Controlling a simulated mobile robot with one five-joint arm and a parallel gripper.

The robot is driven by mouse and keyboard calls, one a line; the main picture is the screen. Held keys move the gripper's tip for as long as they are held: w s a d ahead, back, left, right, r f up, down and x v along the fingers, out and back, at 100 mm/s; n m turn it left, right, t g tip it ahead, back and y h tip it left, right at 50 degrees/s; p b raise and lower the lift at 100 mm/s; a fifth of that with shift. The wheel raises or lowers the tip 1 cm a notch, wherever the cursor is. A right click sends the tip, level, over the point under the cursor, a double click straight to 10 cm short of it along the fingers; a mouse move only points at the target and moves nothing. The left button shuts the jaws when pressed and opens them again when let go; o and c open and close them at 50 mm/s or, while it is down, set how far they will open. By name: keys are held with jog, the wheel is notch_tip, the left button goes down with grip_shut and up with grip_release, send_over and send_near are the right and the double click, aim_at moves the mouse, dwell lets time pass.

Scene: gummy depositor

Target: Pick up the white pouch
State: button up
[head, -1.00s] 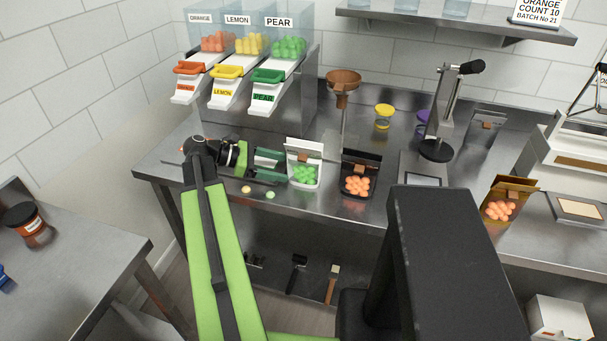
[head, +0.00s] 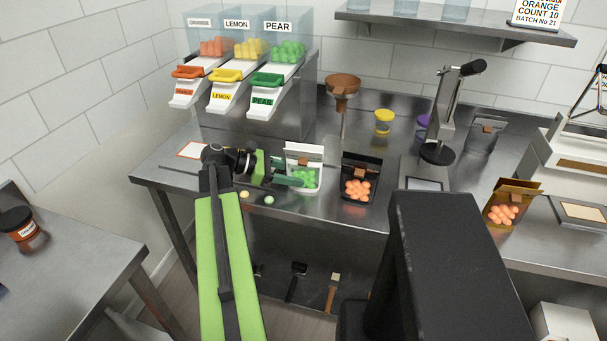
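The white pouch (head: 308,153) stands upright and open at the top near the front of the steel bench, with green gummies in it. My gripper (head: 290,172) is at its left side, low, pointing right. The nearer dark green finger overlaps the pouch's left front. The other finger is mostly hidden near the pouch's left edge. The fingers look apart, and the pouch still stands on the bench. Contact cannot be made out.
A black pouch (head: 375,167) with orange gummies stands close to the right. A funnel stand (head: 343,88) rises behind. A brown pouch (head: 517,190) stands farther right.

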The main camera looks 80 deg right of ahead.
aim_at(292, 162)
jog(key=c, duration=0.8)
jog(key=shift+r, duration=0.1)
grip_shut()
jog(key=shift+r+p, duration=0.3)
jog(key=shift+p, duration=0.1)
notch_tip(292, 162, up, 4)
jog(key=p, duration=0.3)
jog(key=shift+f+p, duration=0.1)
jog(key=shift+p, duration=0.3)
jog(key=s+d+r+p, duration=0.1)
jog(key=s+r+p, duration=0.5)
jog(key=s, duration=0.5)
jog(key=shift+s+d+r, duration=0.2)
jog(key=shift+s+d, duration=0.1)
jog(key=shift+d, duration=0.1)
